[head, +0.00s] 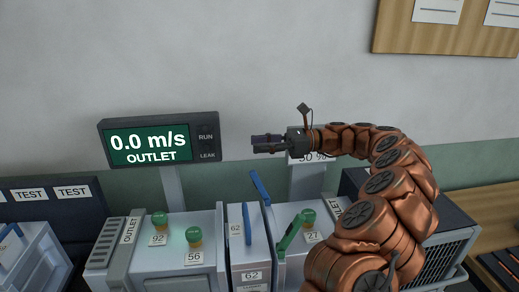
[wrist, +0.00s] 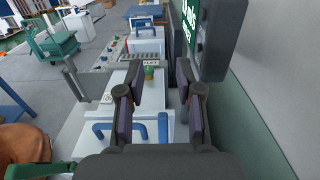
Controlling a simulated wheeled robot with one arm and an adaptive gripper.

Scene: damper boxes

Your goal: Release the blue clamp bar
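A blue bar (head: 259,188) stands tilted up at the back right of the narrow middle box (head: 248,260) marked 62. A second, shorter blue bar (head: 247,224) lies along the top of that box; I cannot tell for sure which is the clamp bar. In the wrist view a bent blue bar (wrist: 114,129) shows below the left finger, partly hidden. My gripper (head: 267,144) is above and behind the boxes, pointing left, touching neither bar. In the wrist view my gripper (wrist: 165,106) has its fingers apart with nothing held between them.
A green bar (head: 290,234) rises on the box to the right. Green knobs (head: 160,219) stand on the left box. The outlet display (head: 160,140) reads 0.0 m/s, left of my gripper. The wall (wrist: 278,65) is close on the right in the wrist view.

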